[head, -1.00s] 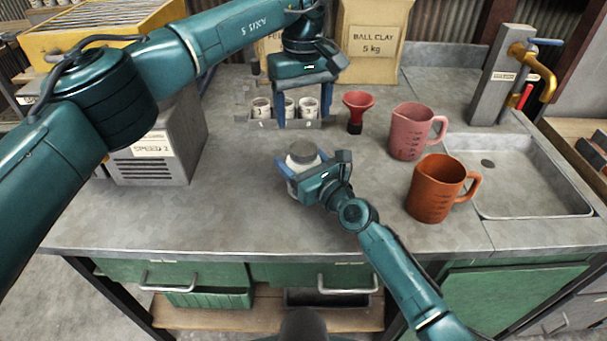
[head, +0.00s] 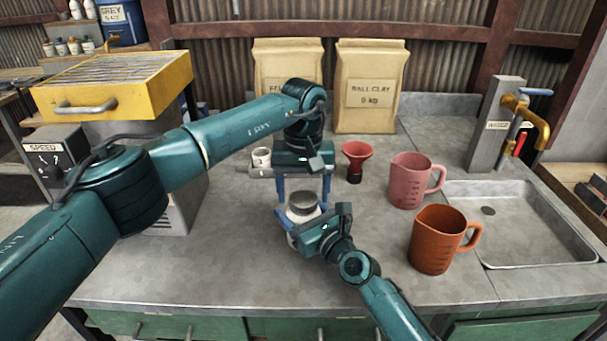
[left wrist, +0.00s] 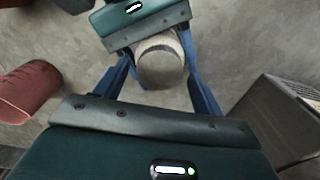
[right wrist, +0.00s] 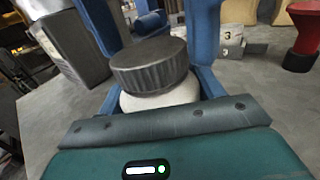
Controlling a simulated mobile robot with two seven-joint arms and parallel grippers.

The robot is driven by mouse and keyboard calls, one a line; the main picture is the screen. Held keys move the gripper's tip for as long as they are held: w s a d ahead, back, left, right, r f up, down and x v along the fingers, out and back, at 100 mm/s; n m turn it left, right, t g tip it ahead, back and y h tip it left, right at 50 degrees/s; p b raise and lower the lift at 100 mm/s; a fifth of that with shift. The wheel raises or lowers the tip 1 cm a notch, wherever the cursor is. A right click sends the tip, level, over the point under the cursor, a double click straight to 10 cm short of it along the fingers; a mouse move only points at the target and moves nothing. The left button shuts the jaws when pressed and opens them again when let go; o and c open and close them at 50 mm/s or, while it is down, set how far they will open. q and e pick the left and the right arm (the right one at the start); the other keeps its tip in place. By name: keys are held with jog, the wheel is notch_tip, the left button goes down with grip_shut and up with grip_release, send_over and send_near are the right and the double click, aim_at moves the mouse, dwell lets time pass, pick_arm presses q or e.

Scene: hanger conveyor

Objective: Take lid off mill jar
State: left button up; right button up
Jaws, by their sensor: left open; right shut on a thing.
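The mill jar (right wrist: 165,99) is white and stands upright on the counter, with a grey ribbed lid (right wrist: 150,66) on top. In the head view the jar (head: 296,220) and its lid (head: 303,201) are at the middle of the counter. My right gripper (head: 301,226) is shut on the jar's body from the front right. My left gripper (head: 303,188) is open and points down just above and behind the lid. In the left wrist view the lid (left wrist: 160,62) lies between its blue fingers; I cannot tell whether they touch it.
Clay bags (head: 370,85) line the back. The front counter is clear.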

pick_arm(q)
jog(key=shift+f, duration=0.45)
jog(key=shift+c, duration=0.2)
